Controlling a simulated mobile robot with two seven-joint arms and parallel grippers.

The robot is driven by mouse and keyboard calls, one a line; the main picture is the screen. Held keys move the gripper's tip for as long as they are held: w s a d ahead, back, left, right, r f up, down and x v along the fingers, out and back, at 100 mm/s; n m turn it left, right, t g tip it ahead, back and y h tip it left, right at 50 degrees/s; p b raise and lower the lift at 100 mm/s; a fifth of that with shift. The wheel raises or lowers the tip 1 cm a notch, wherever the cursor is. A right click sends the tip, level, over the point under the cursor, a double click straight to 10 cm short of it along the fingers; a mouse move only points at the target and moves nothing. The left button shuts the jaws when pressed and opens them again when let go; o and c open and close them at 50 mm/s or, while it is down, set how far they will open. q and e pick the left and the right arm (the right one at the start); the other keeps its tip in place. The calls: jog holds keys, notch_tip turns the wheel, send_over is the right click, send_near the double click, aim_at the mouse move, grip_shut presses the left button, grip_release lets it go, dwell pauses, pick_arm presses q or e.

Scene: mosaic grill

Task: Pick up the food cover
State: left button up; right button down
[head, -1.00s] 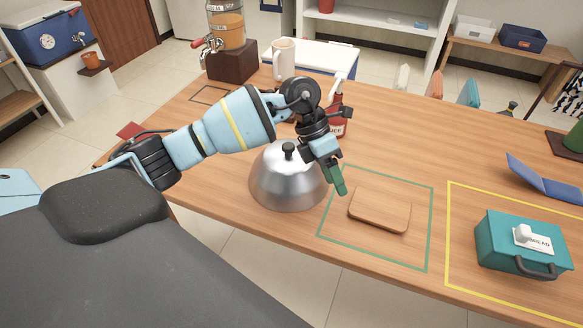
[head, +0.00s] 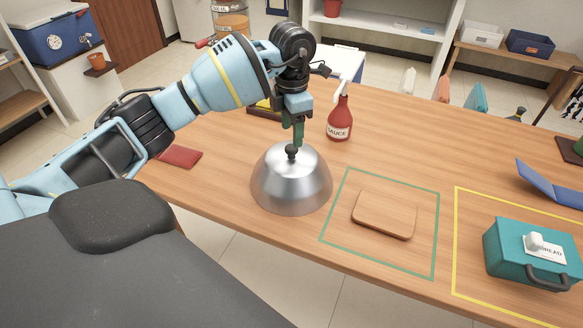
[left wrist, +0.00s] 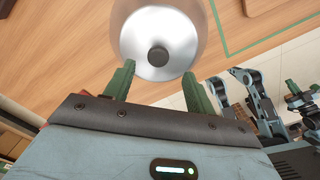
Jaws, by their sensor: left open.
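The food cover (head: 291,186) is a shiny silver dome with a dark knob (head: 291,153) on top. It stands on the wooden table near the front edge. My left gripper (head: 297,143) points down just above the knob. In the left wrist view the green fingers of my left gripper (left wrist: 158,72) are spread apart, and the food cover (left wrist: 158,30) with its knob lies beyond their tips. Nothing is between the fingers. Part of what looks like my right gripper shows at the right of the left wrist view, too unclear to judge.
A red sauce bottle (head: 340,118) stands behind the cover, to the right. A wooden board (head: 385,215) lies in a green outline right of the cover. A teal bread box (head: 530,255) is farther right. A red flat item (head: 180,157) lies left.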

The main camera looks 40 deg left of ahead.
aim_at(291, 147)
pick_arm(q)
jog(key=shift+w+a+f, duration=0.1)
jog(key=shift+f, duration=2.5)
jog(key=shift+r, duration=0.1)
grip_shut()
